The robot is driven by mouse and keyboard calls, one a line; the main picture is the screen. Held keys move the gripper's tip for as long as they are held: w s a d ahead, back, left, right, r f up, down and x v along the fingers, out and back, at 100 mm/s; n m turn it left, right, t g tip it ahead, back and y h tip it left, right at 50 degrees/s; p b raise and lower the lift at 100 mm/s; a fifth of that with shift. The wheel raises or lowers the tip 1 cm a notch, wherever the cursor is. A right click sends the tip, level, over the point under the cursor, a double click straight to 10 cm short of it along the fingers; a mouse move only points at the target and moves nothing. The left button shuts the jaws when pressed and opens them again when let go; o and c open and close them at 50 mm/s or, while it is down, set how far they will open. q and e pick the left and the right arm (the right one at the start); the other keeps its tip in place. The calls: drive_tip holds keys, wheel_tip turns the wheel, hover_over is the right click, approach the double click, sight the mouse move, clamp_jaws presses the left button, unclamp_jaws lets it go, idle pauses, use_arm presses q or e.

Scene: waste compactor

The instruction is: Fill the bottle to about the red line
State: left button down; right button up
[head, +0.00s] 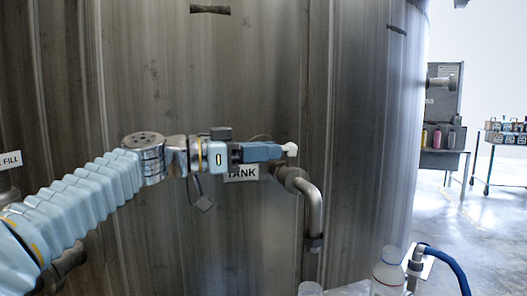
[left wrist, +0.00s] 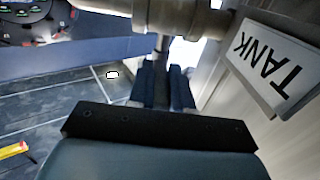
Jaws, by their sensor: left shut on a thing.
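The steel tank tap (head: 312,208) comes out of the tank beside the TANK label (head: 242,173) and bends down to a spout. My left gripper (head: 284,151) is shut on the tap's handle (head: 291,149), whose white end shows past the fingertips. In the left wrist view the fingers (left wrist: 165,88) close around a narrow grey stem below a pipe. A clear bottle (head: 388,274) stands at the bottom, right of the spout, cut off by the edge. A pale round top (head: 310,288) shows below the spout; I cannot tell what it is. No red line is clearly visible. My right gripper is not in view.
The large tank wall (head: 230,80) fills the left and middle. A FILL sign (head: 11,160) is at the far left. A blue hose (head: 447,265) bends beside the bottle. A grey bench (head: 443,160) and a cart (head: 505,137) stand far right, with open floor before them.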

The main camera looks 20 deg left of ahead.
use_arm(q)
drive_tip(key=t+b, duration=0.1)
drive_tip(key=s+n+t+y+b, duration=0.1)
drive_tip(key=b, duration=0.1)
drive_tip(key=shift+d+f+y, duration=0.3)
drive_tip(key=shift+f, duration=0.05)
drive_tip(key=shift+s+d+r+n+t+y, duration=0.1)
drive_tip(key=shift+d+r+n+t+y, duration=0.1)
drive_tip(key=shift+n+t+y, duration=0.5)
drive_tip(key=shift+s+d+r+n+t+y, duration=0.15)
drive_tip(key=shift+d+n+t+y, duration=0.05)
drive_tip(key=shift+n+t+y, duration=0.6)
drive_tip(key=c, duration=1)
unclamp_jaws()
drive_tip(key=shift+c, duration=0.2)
